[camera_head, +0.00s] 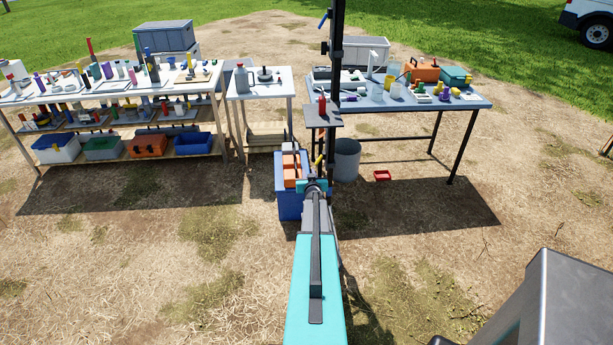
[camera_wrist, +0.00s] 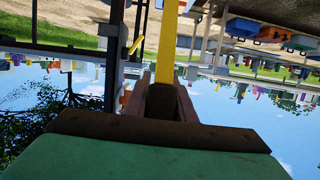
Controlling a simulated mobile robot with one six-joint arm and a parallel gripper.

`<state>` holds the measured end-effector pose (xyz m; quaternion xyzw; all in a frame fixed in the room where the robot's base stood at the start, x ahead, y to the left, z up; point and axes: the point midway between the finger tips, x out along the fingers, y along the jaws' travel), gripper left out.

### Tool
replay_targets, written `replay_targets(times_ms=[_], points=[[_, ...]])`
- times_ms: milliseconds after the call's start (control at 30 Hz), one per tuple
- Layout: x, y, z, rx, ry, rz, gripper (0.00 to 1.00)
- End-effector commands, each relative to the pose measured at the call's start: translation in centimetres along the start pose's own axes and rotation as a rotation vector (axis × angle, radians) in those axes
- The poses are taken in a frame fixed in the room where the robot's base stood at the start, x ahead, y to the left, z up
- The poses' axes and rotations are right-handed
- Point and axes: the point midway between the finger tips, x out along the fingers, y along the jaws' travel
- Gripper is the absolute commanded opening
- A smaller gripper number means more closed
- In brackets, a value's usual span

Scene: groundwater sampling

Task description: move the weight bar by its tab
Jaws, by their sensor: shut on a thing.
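In the wrist view my gripper (camera_wrist: 167,90) has its two dark fingers closed around the near end of a long, flat yellow strip (camera_wrist: 168,40). I take this strip to be the weight bar with its tab; its far end runs out of the top of the picture. The held end is hidden between the fingers. In the head view my gripper (camera_head: 317,182) is beyond the turquoise arm, just right of a blue crate. My wrist hides most of the held part there, and I cannot make out the bar clearly.
The blue crate (camera_head: 287,206) with orange blocks (camera_head: 292,172) is left of my gripper. A dark upright post (camera_head: 335,60) with a small shelf (camera_head: 322,118) is close behind. Loaded tables stand behind; the foreground ground is open.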

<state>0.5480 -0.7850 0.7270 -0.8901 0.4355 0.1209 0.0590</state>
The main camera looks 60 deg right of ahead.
Motion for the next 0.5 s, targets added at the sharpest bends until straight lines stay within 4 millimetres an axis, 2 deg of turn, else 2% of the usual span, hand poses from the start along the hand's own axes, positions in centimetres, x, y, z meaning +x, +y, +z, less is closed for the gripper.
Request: replay_targets(times_ms=[33,367,400,500], points=[[0.11,0.53,0.76,0.002,-0.013,0.01,0.0],[0.11,0.43,0.78,0.002,-0.013,0.009,0.0],[0.11,0.42,0.77,0.001,-0.012,0.008,0.28],[0.1,0.3,0.64,0.001,-0.011,0.007,0.42]])
